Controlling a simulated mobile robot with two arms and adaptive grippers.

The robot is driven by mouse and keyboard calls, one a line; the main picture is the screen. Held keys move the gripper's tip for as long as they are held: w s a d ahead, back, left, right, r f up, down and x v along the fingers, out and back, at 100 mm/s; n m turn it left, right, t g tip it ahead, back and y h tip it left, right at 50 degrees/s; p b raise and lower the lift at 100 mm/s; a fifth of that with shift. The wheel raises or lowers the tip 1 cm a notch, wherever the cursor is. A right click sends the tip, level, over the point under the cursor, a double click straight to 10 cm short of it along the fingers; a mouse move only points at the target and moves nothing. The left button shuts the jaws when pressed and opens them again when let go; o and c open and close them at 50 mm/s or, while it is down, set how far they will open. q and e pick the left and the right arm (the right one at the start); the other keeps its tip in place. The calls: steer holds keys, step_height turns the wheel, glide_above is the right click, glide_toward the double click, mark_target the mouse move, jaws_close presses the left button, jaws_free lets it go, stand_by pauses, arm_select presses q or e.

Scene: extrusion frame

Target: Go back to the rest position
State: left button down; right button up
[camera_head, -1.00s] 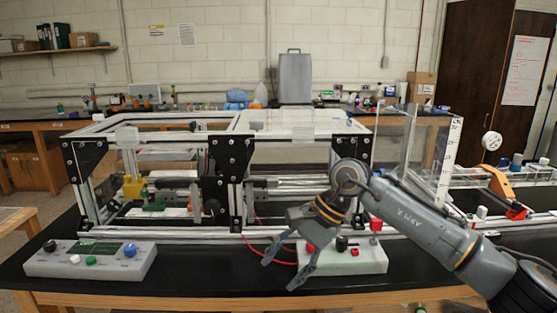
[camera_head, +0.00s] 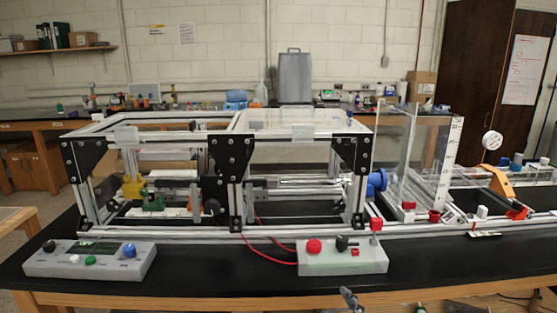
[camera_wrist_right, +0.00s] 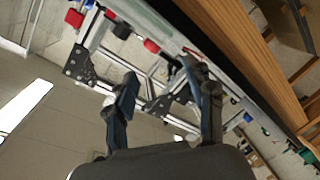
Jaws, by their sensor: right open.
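The extrusion frame (camera_head: 233,180) of silver bars and black corner plates stands on the black bench. In the head view only a small tip of my right gripper (camera_head: 351,300) shows at the bottom edge, in front of the bench's wooden edge and below the button box. In the right wrist view my right gripper (camera_wrist_right: 160,76) is open and empty, its two fingers apart. The frame (camera_wrist_right: 110,62) shows tilted beyond the fingers. My left gripper is in neither view.
A grey button box (camera_head: 343,260) with a red knob stands front centre, a red wire beside it. A control box (camera_head: 90,261) with a display stands front left. A clear tank (camera_head: 420,165) stands on the right. Black bench top (camera_head: 215,270) is bare between the boxes.

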steer(key=s+d+f+m+g+h, duration=0.1)
steer(key=s+d+f+m+g, duration=0.25)
steer(key=s+f, duration=0.4)
steer(key=s+d+f+m+g, duration=0.25)
steer(key=s+f+g, duration=0.25)
steer(key=s, duration=0.5)
steer(key=s+d+f+m+g+h, duration=0.1)
steer(key=s+d+f+m+g, duration=0.1)
steer(key=s+f+m+g, duration=0.5)
steer(key=s+f+n+t, duration=0.1)
steer(key=s+f, duration=0.1)
steer(key=f, duration=1)
steer(key=s+f+n+t, duration=0.1)
steer(key=s+f+n, duration=0.1)
steer(key=f, duration=1.1)
steer(key=s+d+f+g, duration=0.1)
steer(key=s+d+f, duration=0.2)
steer(key=s+f, duration=1.3)
steer(key=shift+s+f, duration=0.15)
steer(key=shift+s, duration=0.35)
steer(key=shift+g, duration=0.25)
